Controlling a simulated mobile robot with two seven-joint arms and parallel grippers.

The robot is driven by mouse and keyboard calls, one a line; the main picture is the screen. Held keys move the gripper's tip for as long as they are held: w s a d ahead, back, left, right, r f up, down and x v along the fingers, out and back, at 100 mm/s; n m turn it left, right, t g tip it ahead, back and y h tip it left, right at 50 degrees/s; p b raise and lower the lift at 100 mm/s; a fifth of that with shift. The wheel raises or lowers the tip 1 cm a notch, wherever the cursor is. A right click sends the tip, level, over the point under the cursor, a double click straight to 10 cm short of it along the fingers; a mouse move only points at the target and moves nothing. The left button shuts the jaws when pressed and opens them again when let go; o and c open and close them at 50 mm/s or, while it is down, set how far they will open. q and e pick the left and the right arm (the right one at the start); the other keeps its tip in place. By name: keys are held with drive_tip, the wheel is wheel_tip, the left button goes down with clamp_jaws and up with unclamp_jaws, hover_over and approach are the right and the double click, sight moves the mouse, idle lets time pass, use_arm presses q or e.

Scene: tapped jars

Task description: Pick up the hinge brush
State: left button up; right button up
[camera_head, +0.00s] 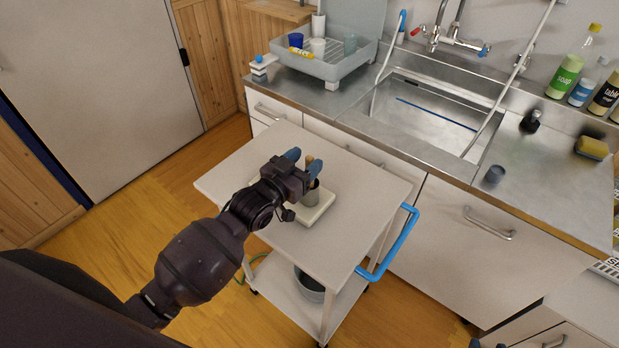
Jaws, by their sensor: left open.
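My left gripper (304,162) is open above the white cart, with its blue fingertips apart. A tan, wooden-looking tip (309,161) shows between or just behind the fingertips; it may be the handle of the hinge brush, but the gripper hides most of it. A grey jar (312,194) stands just below the fingers, and the tip seems to rise from it. The jar stands on a pale tray (323,211) on the cart top (369,182). I cannot tell whether the fingers touch the tip.
A blue cart handle (390,250) is at the cart's right side, and a grey bucket (309,287) is on its lower shelf. Behind are a steel sink (425,115), a dish rack (327,64) with cups, and bottles (573,65). The cart top around the tray is clear.

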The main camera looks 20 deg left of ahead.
use_arm(q)
drive_tip(key=x, duration=0.2)
drive_tip(key=shift+w+d, duration=0.15)
drive_tip(key=shift+w, duration=0.15)
drive_tip(key=shift+w+d, duration=0.2)
drive_tip(key=shift+w, duration=0.3)
drive_tip(key=shift+c, duration=0.3)
clamp_jaws()
wheel_tip(320, 180, up, 20)
drive_tip(key=p, duration=0.1)
use_arm(e)
drive_tip(key=shift+r, duration=0.8)
